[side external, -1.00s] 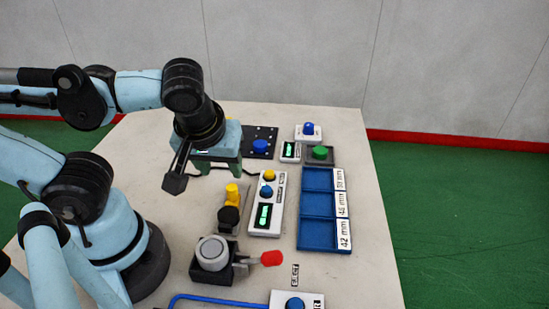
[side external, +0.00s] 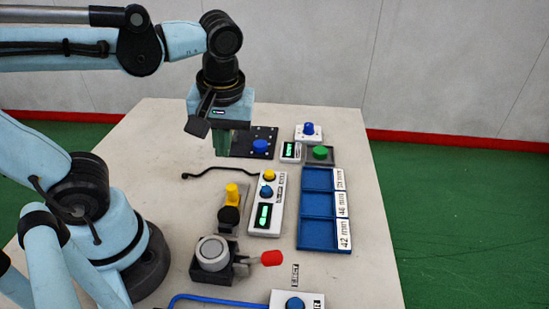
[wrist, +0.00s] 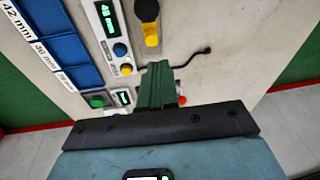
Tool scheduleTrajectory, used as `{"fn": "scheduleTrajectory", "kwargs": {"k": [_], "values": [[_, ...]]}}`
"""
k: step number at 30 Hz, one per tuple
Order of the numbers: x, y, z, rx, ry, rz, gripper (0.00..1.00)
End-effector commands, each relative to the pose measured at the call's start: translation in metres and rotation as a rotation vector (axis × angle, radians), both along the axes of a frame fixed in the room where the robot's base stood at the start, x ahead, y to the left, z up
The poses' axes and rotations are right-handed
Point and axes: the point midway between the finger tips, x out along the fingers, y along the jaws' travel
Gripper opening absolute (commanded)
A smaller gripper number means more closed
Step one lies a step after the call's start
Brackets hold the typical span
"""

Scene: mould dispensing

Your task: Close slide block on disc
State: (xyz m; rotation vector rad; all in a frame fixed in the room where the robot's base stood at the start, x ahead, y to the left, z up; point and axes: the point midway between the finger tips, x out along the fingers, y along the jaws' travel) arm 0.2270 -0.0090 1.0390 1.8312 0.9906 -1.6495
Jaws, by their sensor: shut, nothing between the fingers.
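My gripper (side external: 222,150) has green fingers pointing down, shut and empty, above the back left of the table. In the wrist view its fingers (wrist: 158,75) are pressed together. A black holder (side external: 214,270) with a round grey disc-like top (side external: 212,250) stands at the front, its red-handled lever (side external: 271,258) pointing right. Behind it is a yellow-and-black piece (side external: 230,205), also in the wrist view (wrist: 151,33). A black dotted plate (side external: 240,143) with a blue knob (side external: 260,146) lies right of my fingers. I cannot tell which part is the slide block.
A white panel (side external: 262,222) with a lit display and knobs stands mid-table. A blue tray (side external: 318,234) with labelled compartments lies to its right. A green button (side external: 320,152) and another blue knob (side external: 308,129) stand at the back. A black cable (side external: 215,170) lies on the table.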

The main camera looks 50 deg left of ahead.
Motion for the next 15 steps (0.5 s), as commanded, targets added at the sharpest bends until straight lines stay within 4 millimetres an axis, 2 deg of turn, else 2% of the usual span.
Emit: {"fn": "scheduleTrajectory", "kwargs": {"k": [9,15], "values": [[0.049,0.053,0.0,-0.264,0.193,0.118,0.0],[0.069,0.093,-0.007,-0.43,0.223,0.144,0.0]]}}
